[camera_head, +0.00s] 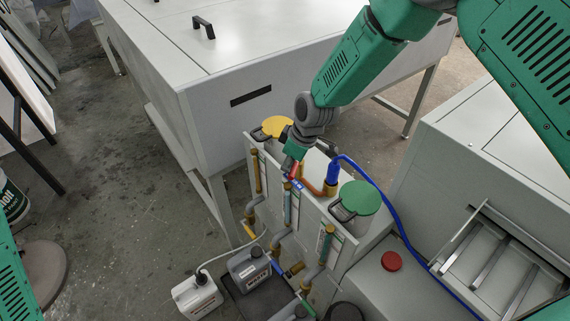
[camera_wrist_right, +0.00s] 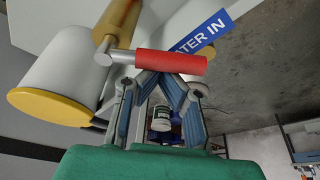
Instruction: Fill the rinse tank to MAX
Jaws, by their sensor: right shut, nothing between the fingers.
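A red valve handle (camera_wrist_right: 170,65) lies just beyond the fingertips in the right wrist view, with a blue WATER IN sign (camera_wrist_right: 208,32) behind it. The handle also shows small in the head view (camera_head: 293,173). My right gripper (camera_wrist_right: 165,78) is shut and empty, its fingertips close to the handle; I cannot tell whether they touch it. In the head view the gripper (camera_head: 293,163) is over the middle of the tank unit. The middle sight tube (camera_head: 288,205) looks teal; its level marks are too small to read. My left gripper is out of view.
A yellow lid (camera_head: 276,126) and a green lid (camera_head: 360,198) flank the middle. A blue hose (camera_head: 392,218) runs right past a red button (camera_head: 391,261). A large white cabinet (camera_head: 215,75) is behind.

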